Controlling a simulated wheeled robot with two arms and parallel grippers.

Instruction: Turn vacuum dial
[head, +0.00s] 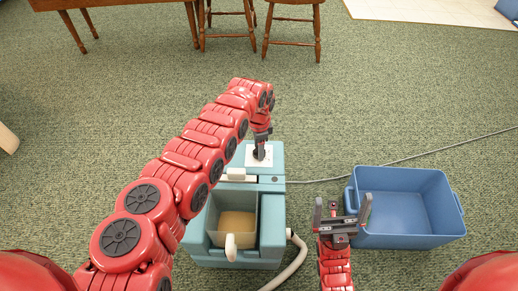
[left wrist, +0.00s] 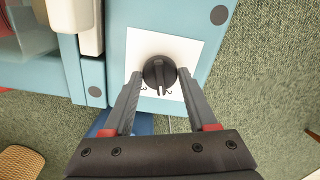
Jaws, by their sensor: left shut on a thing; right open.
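A light-blue vacuum (head: 272,232) stands on the carpet in the middle of the head view. The left wrist view shows its black dial (left wrist: 160,75) on a white square plate (left wrist: 190,50). My left gripper (left wrist: 158,82) is shut on the dial, with one finger at each side of it. In the head view my left gripper (head: 260,152) reaches down to the white plate (head: 270,158) and hides the dial. My right gripper (head: 342,218) is open and empty, in front of the blue bin's left side.
A blue open bin (head: 400,205) stands right of the vacuum. A pale hose (head: 292,262) curves from the vacuum's front right, and a thin cord (head: 420,152) runs right over the carpet. Wooden stools (head: 290,22) and a table (head: 85,5) stand at the back.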

